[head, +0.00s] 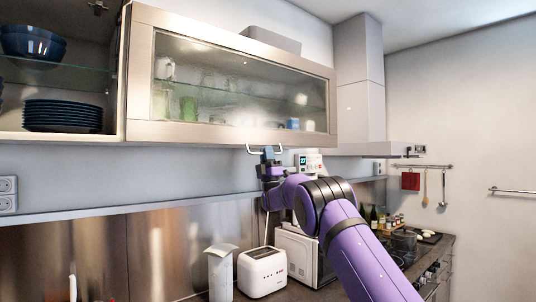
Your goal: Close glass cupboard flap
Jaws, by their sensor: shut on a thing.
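The glass cupboard flap (237,122) hangs down over the front of the wall cupboard and looks closed or nearly so; I cannot tell whether a small gap remains. Its handle (250,148) is a thin bar under the bottom edge of the frame. Cups and glasses show dimly through the pane. My gripper (267,152) is at the handle, just below the flap, and appears shut on it. The fingertips are small and partly hidden, so the exact grasp is unclear. My purple arm reaches up from the lower right.
An open compartment with dark plates (62,115) and bowls (33,42) is at the left. Below my gripper, a white toaster (262,271) and a grey container (220,272) stand on the counter. A range hood (362,148) is to the right. A narrow shelf (130,211) runs along the wall.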

